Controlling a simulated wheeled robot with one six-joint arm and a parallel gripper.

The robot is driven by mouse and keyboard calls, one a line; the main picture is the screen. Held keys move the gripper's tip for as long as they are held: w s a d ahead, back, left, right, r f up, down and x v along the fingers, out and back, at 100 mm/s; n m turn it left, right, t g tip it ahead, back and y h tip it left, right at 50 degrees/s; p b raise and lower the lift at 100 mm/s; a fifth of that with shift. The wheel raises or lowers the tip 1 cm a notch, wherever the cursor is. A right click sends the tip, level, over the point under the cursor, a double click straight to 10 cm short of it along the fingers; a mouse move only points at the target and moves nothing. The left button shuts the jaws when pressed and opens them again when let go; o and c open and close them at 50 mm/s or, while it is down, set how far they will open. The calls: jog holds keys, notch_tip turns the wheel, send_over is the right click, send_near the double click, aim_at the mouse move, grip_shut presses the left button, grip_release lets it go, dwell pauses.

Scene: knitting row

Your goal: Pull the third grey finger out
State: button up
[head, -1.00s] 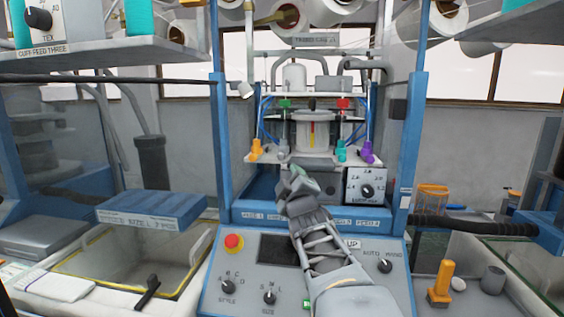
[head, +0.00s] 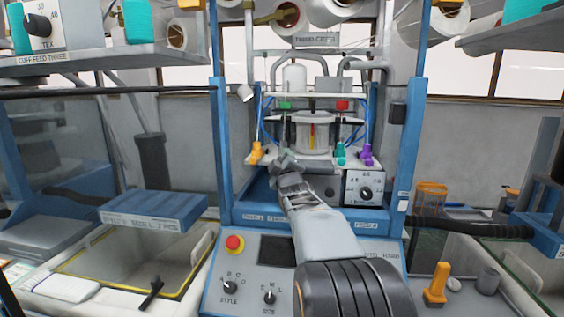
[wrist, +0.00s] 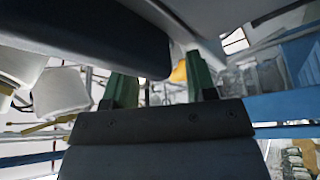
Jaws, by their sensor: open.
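My gripper (head: 286,162) reaches up to the front of the knitting head, just below its white plate (head: 318,161). Its two green fingertips (wrist: 160,85) stand apart in the wrist view. An orange finger (head: 256,152) hangs at the plate's left, left of my gripper; an orange patch also shows between the fingertips in the wrist view. A teal finger (head: 341,153) and a purple finger (head: 366,155) hang at the plate's right. I cannot make out a grey finger; my gripper covers the part of the plate between orange and teal.
Blue posts (head: 221,140) stand on both sides of the opening. A white dial box (head: 364,188) sits right of my wrist. Below is the control panel with a red button (head: 235,243). A blue tray (head: 154,207) juts out at left.

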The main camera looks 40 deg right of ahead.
jog(key=shift+c, duration=0.2)
grip_shut()
jog(key=shift+s, duration=0.1)
